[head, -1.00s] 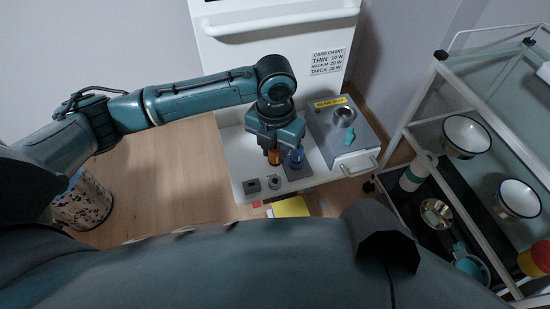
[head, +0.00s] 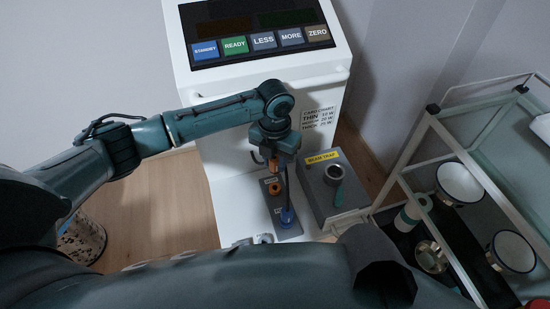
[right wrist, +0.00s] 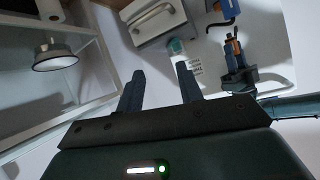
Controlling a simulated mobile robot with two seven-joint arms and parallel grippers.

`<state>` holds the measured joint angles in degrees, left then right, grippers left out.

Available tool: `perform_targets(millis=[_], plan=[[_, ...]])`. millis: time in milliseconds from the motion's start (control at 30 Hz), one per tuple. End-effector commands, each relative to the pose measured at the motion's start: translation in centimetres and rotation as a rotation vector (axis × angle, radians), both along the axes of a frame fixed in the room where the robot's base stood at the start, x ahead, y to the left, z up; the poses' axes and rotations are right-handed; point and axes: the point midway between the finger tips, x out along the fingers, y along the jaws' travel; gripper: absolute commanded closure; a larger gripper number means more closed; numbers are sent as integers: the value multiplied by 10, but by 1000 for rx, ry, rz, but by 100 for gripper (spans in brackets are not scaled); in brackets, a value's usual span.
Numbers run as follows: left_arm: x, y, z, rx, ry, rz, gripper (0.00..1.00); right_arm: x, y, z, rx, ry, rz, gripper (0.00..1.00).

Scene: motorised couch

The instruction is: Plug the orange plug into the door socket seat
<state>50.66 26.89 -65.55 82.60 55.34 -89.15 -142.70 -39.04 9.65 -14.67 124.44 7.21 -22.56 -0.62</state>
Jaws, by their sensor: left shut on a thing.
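My left gripper (head: 275,152) is above the white ledge in the head view, shut on the orange plug (head: 272,165), which is mostly hidden by the fingers. A second orange part (head: 275,188) sits below it on a grey plate (head: 291,233). A blue plug (head: 287,216) stands at the near end of that plate, and a dark cord-like line runs up from it. I cannot tell which fitting is the door socket seat. In the right wrist view, my left gripper (right wrist: 236,76) is beside orange parts. My right gripper (right wrist: 161,88) is open and empty.
A grey beam trap box (head: 322,198) stands right of the plate. A white cabinet with a button panel (head: 262,42) rises behind. Small grey fittings (head: 265,239) lie at the near ledge. A glass cart (head: 414,140) with bowls stands at the right.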

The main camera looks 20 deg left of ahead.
Motion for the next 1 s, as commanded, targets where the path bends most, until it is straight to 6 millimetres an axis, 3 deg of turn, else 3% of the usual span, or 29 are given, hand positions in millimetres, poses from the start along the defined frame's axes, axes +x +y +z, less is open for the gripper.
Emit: perform_targets(millis=[167,600,1000], plan=[[-1,0,3,1,2,1,96,0,-1,8,-9,-2,0,64],[0,0,-38,1,1,1,96,1,1,-12,20,-2,-4,64],[0,0,-58,0,0,0,96,-2,-2,-5,32,-41,-17,64]])
